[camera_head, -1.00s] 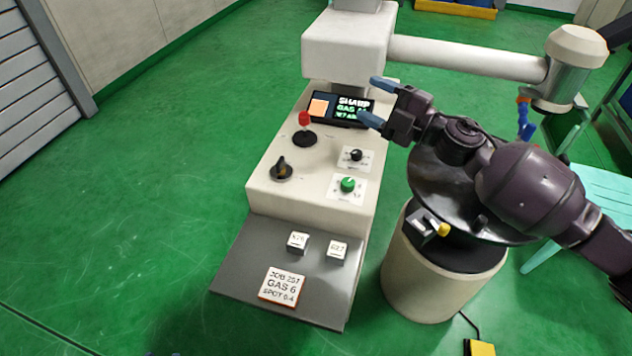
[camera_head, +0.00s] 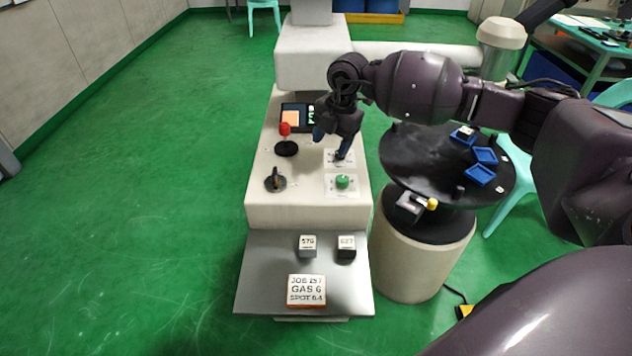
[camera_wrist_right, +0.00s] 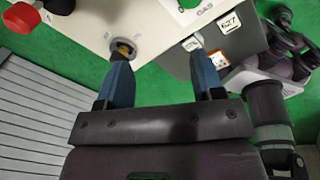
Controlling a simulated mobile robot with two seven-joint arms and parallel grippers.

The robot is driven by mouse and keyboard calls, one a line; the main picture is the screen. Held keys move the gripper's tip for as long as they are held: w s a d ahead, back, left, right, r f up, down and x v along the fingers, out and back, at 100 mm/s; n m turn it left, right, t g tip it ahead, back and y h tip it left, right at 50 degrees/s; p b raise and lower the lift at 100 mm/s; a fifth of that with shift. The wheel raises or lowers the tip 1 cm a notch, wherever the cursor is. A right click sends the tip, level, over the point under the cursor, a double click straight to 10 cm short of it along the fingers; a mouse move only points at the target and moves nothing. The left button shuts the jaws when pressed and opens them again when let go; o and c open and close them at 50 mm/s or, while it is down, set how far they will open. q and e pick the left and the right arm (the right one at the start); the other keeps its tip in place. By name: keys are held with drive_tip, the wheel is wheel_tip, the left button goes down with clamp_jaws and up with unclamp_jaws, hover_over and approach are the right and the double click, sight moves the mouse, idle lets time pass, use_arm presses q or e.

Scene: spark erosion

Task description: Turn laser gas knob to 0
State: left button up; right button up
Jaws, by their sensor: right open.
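A green knob (camera_head: 342,182) sits on a white labelled plate on the cream panel. A black knob (camera_head: 340,157) sits on a similar plate behind it, partly hidden by a blue finger. A larger black selector knob (camera_head: 275,180) is on the left; the right wrist view shows a knob (camera_wrist_right: 124,46) near the left fingertip. Which one is the laser gas knob is hard to tell; "GAS" is printed beside a plate at the wrist view's top. My right gripper (camera_head: 331,144) is open and empty, fingers down over the panel. It also shows in the wrist view (camera_wrist_right: 163,62). Contact is unclear.
A red-topped joystick (camera_head: 286,138) stands left of the gripper. The display (camera_head: 291,117) is partly hidden. A round black table (camera_head: 405,165) with blue trays stands right.

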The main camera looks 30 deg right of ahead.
sight(342, 178)
drive_tip(key=f+m, duration=0.1)
drive_tip(key=f, duration=0.2)
drive_tip(key=s+d+f+m+h+b, duration=0.1)
drive_tip(key=f, duration=0.2)
drive_tip(key=d+f+m+g, duration=0.1)
drive_tip(key=f, duration=0.2)
drive_tip(key=shift+s+d+f+h+b, duration=0.25)
drive_tip(key=shift+s+f+h+b, duration=0.05)
drive_tip(key=shift+s+f+b, duration=0.1)
drive_tip(key=shift+f, duration=0.65)
drive_tip(key=c, duration=0.9)
drive_tip(key=shift+r, duration=0.1)
